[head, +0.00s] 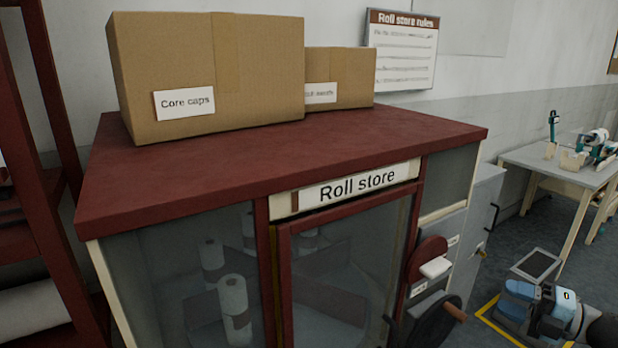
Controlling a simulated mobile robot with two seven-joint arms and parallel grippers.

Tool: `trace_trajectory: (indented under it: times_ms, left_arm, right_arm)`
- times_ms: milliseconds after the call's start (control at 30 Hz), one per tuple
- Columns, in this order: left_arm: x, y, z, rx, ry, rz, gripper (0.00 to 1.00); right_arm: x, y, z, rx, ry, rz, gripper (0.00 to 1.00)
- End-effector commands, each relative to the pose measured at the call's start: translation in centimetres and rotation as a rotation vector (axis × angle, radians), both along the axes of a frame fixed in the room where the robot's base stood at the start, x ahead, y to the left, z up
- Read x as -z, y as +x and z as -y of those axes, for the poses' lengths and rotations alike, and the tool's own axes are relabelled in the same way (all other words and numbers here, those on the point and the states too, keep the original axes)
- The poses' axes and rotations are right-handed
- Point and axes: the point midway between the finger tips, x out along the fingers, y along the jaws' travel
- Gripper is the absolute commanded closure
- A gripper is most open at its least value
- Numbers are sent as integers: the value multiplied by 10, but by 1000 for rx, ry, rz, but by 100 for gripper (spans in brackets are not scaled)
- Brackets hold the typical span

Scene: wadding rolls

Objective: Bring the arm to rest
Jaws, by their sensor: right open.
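My right gripper (538,294) shows low at the right edge, with light blue and dark parts. It is open, with no roll seen in it, and it is well to the right of the roll store. The dark arm behind it runs out of the picture at the bottom right corner. My left gripper is not in view. The roll store (290,165) is a dark red and cream cabinet with glass panels. White rolls (233,296) stand upright inside, behind the glass. Its framed front door (345,270) looks closed.
Two cardboard boxes (210,75) stand on the cabinet top. A handwheel (436,322) and a red disc (427,258) stick out at the cabinet's right front. Grey drawers (484,215) stand beside it. A table (570,165) with equipment is at the right. A red rack (45,200) is at the left.

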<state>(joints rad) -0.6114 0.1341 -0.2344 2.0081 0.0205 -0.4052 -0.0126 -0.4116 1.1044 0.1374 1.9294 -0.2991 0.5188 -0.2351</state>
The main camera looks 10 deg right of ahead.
Motion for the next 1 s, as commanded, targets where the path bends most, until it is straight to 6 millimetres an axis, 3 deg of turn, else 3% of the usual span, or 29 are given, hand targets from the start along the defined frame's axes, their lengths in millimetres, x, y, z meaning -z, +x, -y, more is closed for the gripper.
trace_trajectory:
  times_ms: [167, 267, 467, 600, 800, 900, 1000]
  left_arm:
    - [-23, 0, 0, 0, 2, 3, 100]
    - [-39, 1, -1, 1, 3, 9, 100]
    - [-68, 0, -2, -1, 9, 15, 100]
    - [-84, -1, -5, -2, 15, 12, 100]
    - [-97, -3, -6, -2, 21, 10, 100]
    - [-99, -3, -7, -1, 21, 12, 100]
    - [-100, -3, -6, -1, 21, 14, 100]
  right_arm:
    - [40, -16, -13, 156, 194, -141, 57]
    - [77, -34, -31, 291, 359, -280, 57]
    - [146, -82, -96, 541, 679, -599, 57]
    - [177, -120, -159, 682, 881, -835, 57]
    - [194, -158, -238, 801, 1071, -1095, 57]
    - [196, -167, -259, 825, 1114, -1163, 57]
    - [197, -169, -266, 833, 1129, -1187, 57]
